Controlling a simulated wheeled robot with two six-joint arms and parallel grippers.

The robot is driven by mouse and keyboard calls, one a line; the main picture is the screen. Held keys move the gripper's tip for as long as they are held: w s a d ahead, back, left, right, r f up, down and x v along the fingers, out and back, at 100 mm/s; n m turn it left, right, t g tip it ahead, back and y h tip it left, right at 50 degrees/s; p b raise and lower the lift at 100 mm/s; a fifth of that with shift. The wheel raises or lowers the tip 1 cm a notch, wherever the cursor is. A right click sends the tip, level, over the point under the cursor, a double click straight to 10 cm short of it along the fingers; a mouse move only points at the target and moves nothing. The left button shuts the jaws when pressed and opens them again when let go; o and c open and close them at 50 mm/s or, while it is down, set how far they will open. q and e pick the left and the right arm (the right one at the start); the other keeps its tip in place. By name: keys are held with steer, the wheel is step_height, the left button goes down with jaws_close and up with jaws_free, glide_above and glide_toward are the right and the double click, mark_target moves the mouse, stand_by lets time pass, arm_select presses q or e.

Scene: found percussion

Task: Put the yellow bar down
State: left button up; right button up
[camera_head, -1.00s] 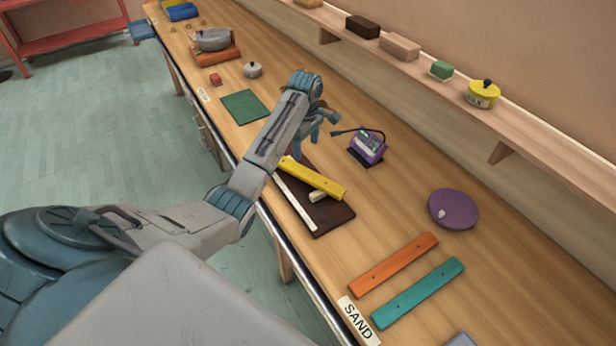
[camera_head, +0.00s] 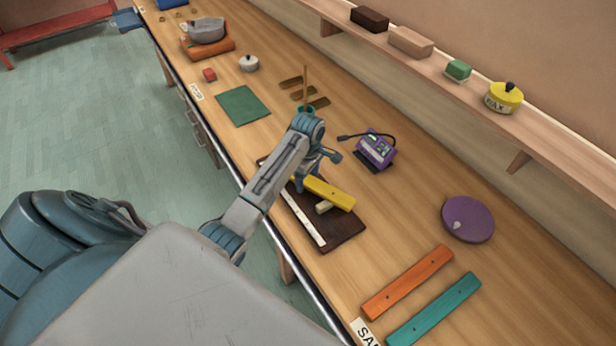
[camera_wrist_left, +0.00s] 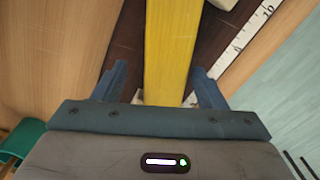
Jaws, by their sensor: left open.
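The yellow bar (camera_head: 330,194) lies over the dark brown board (camera_head: 343,229), with a small cream block (camera_head: 323,208) showing under its near side. Whether its far end touches the board is hidden by my gripper. My left gripper (camera_head: 302,183) is at the bar's far-left end. In the left wrist view the bar (camera_wrist_left: 172,50) runs between the two open blue fingers (camera_wrist_left: 160,88), with gaps on both sides. A white ruled strip (camera_head: 308,217) lies along the board's left edge and also shows in the left wrist view (camera_wrist_left: 240,40). My right gripper is not in view.
A purple device (camera_head: 375,150) stands right of my gripper. An orange bar (camera_head: 408,282), a teal bar (camera_head: 435,310) and a purple disc (camera_head: 468,219) lie nearer. A green mat (camera_head: 243,105) and several brown pieces lie beyond. Bare bench lies right of the board.

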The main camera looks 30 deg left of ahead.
arm_select(q)
steer(key=shift+s+d+r, duration=0.2)
steer(key=shift+d+r, duration=0.1)
steer(key=shift+d, duration=0.15)
steer(key=shift+c, duration=0.8)
steer(key=shift+s+d+r, duration=0.15)
steer(key=shift+s+r, duration=0.05)
steer(key=c, duration=0.8)
steer(key=shift+a+f, duration=0.1)
steer(key=shift+a, duration=0.1)
steer(key=shift+c, duration=1.4)
